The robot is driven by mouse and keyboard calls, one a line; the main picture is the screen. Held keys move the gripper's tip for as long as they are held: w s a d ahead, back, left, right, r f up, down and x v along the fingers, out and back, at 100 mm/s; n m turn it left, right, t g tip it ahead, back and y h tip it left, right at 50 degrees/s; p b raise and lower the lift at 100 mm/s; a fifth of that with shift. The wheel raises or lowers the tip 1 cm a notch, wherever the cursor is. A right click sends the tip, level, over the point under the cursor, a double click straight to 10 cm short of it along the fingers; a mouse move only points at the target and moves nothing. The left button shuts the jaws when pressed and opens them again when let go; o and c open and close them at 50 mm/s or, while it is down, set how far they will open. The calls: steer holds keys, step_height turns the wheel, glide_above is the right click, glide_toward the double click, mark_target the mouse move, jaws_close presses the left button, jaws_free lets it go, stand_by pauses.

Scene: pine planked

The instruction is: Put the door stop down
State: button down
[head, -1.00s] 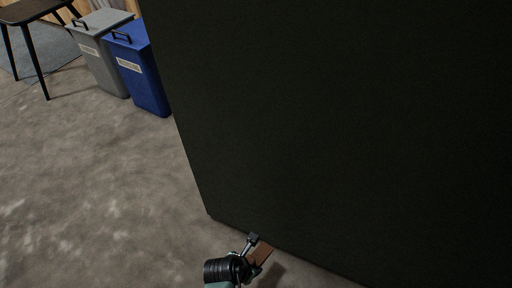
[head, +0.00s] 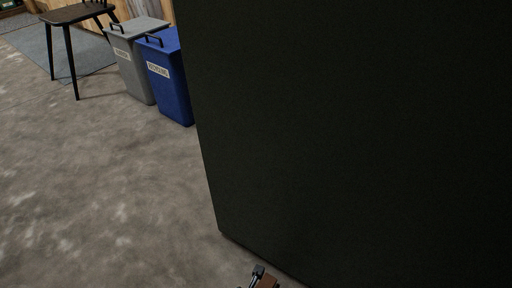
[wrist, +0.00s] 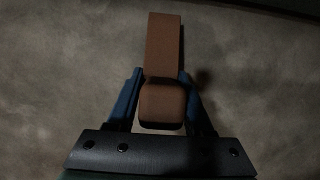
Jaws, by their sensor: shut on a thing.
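The door stop is a brown, wedge-like block. In the wrist view the door stop (wrist: 164,50) sits between the two blue fingers of my gripper (wrist: 161,95), which is shut on it; its long end points away from the gripper. In the head view only a bit of the door stop (head: 267,283) and a dark fingertip of my gripper (head: 257,272) show at the bottom edge. The floor (wrist: 60,70) lies beneath the door stop in the wrist view; I cannot tell whether they touch.
A large dark panel (head: 350,130) fills the right of the head view, close to my gripper. The floor at left is clear.

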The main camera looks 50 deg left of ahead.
steer(key=shift+f+b, duration=0.8)
steer(key=shift+f, duration=0.5)
steer(key=shift+f, duration=0.15)
steer(key=shift+c, duration=1.4)
jaws_free()
steer(key=p+v, duration=0.9)
steer(key=v, duration=0.3)
steer(key=shift+p, duration=0.35)
steer(key=shift+s, duration=0.15)
